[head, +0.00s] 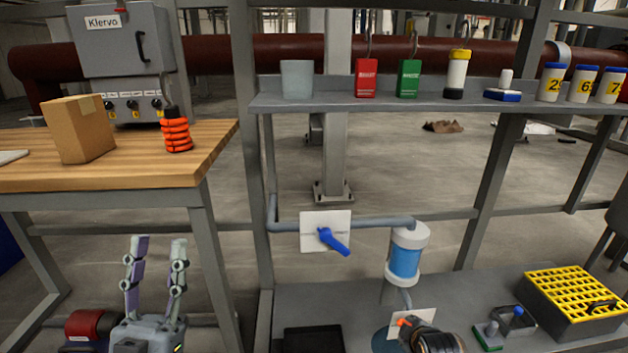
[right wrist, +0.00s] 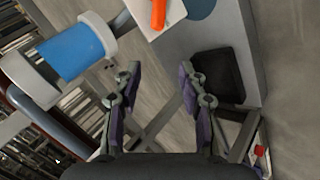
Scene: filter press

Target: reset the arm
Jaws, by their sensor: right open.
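My left gripper (head: 159,243) stands at the lower left of the head view, fingers pointing up and apart, with nothing between them. It is in front of the wooden table and touches nothing that I can see. My right gripper (right wrist: 158,72) shows in the right wrist view with its two fingers spread and empty. The filter housing (right wrist: 75,48), a blue cylinder with white ends, lies beyond its left finger, apart from it. An orange valve handle (right wrist: 158,12) on a white plate is at the top. The right fingers cannot be made out in the head view.
A black tray (right wrist: 218,75) lies on the grey lower bench (head: 350,300). A blue valve handle (head: 333,241) sits on the pipe. A crate with a yellow grid (head: 570,295) stands right. The upper shelf (head: 330,100) holds tags and jars. A cardboard box (head: 78,130) is on the wooden table.

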